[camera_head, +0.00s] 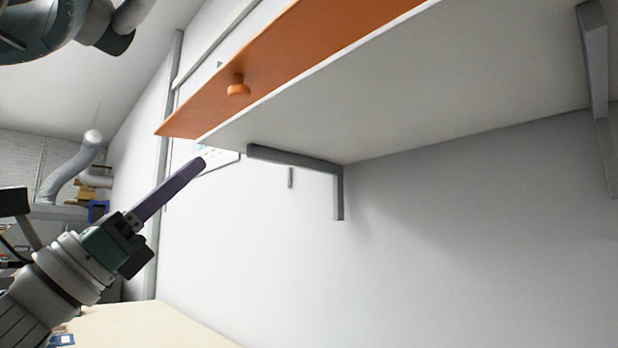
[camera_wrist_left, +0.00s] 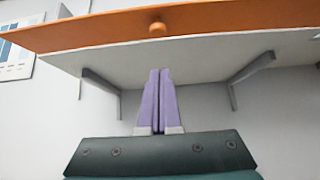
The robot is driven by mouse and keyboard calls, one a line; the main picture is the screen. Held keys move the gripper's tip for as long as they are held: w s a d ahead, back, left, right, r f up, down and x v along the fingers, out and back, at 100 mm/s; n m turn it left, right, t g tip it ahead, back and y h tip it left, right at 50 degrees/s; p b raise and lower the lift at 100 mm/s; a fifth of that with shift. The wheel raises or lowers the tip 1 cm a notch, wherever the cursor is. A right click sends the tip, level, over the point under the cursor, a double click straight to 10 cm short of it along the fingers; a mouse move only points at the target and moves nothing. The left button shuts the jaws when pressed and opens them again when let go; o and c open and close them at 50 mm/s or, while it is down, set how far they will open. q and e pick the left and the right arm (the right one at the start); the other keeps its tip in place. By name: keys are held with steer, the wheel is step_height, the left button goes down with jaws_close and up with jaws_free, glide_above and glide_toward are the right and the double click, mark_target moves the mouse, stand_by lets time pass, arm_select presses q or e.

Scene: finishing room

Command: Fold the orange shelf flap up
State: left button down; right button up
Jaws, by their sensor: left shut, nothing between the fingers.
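The orange shelf flap (camera_head: 290,62) runs along the front edge of the white shelf (camera_head: 430,80), with a round orange knob (camera_head: 238,88) on it. In the left wrist view the flap (camera_wrist_left: 90,32) and its knob (camera_wrist_left: 157,29) show above the shelf's underside. My left gripper (camera_head: 201,164) has purple fingers shut together, with nothing between them. It points up toward the shelf, below and to the left of the knob, and appears apart from the flap. In the left wrist view its fingertips (camera_wrist_left: 160,72) overlap the shelf's underside. My right gripper is out of view.
Grey brackets (camera_head: 335,190) hold the shelf on the white wall. A pale tabletop (camera_head: 140,325) lies below at the lower left. Grey ducts and shelving with boxes stand at the far left. The space under the shelf is clear.

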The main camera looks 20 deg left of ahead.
arm_select(q)
steer(key=p, duration=0.3)
glide_toward(244, 99)
steer(key=w+d, duration=0.1)
steer(key=w, duration=0.2)
steer(key=r+p, duration=0.3)
steer(key=r, duration=0.1)
steer(key=shift+w+d+r, duration=0.1)
steer(key=shift+w+d, duration=0.2)
